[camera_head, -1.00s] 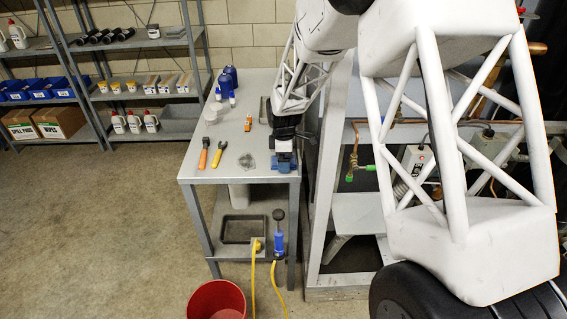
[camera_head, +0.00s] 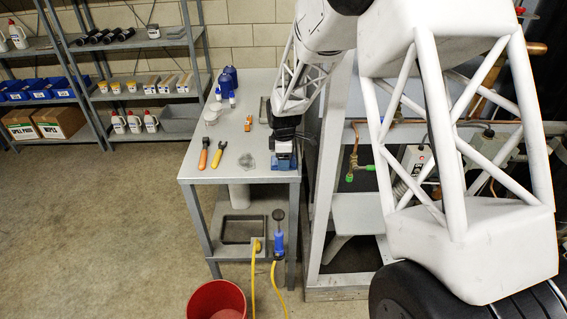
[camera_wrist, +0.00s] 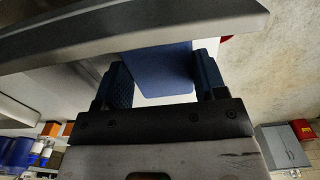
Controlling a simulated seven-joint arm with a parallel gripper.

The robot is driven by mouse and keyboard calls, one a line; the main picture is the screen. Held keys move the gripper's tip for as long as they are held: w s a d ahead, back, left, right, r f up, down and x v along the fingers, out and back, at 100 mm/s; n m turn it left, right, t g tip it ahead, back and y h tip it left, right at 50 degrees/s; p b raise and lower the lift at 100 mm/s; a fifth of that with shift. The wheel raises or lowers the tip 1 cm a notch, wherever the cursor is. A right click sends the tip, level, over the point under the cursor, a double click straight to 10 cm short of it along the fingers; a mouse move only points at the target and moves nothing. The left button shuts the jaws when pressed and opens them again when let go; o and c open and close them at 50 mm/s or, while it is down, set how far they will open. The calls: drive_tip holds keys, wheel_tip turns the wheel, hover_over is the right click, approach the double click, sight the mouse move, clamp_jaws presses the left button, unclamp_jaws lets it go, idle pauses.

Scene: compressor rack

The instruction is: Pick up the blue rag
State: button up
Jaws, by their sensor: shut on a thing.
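The blue rag (camera_head: 284,163) is at the front right corner of the grey workbench (camera_head: 236,172) in the head view. In the wrist view the rag (camera_wrist: 160,68) lies between the two dark fingers of my gripper (camera_wrist: 163,80), which is shut on it. In the head view my gripper (camera_head: 284,150) is above the rag at the bench's front edge. Part of the rag is hidden by my gripper, and I cannot tell whether it still touches the bench.
A grey coil (camera_head: 247,161) lies just left of my gripper. A metal rack frame (camera_head: 322,190) stands close on the right. A red bucket (camera_head: 216,300) is on the floor.

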drive_tip(key=shift+a+r, duration=0.1)
drive_tip(key=shift+r, duration=0.05)
drive_tip(key=shift+a+r, duration=0.1)
drive_tip(key=shift+r, duration=0.4)
wheel_tip(320, 180, up, 6)
drive_tip(key=shift+f, duration=0.1)
drive_tip(key=a, duration=1.9)
drive_tip(key=shift+a, duration=0.35)
drive_tip(key=o, duration=0.4)
drive_tip(key=shift+c, duration=1.3)
drive_tip(key=w+d, duration=0.7)
drive_tip(key=shift+w+d+r, duration=0.2)
drive_tip(key=shift+d+r, duration=0.1)
drive_tip(key=shift+r, duration=0.15)
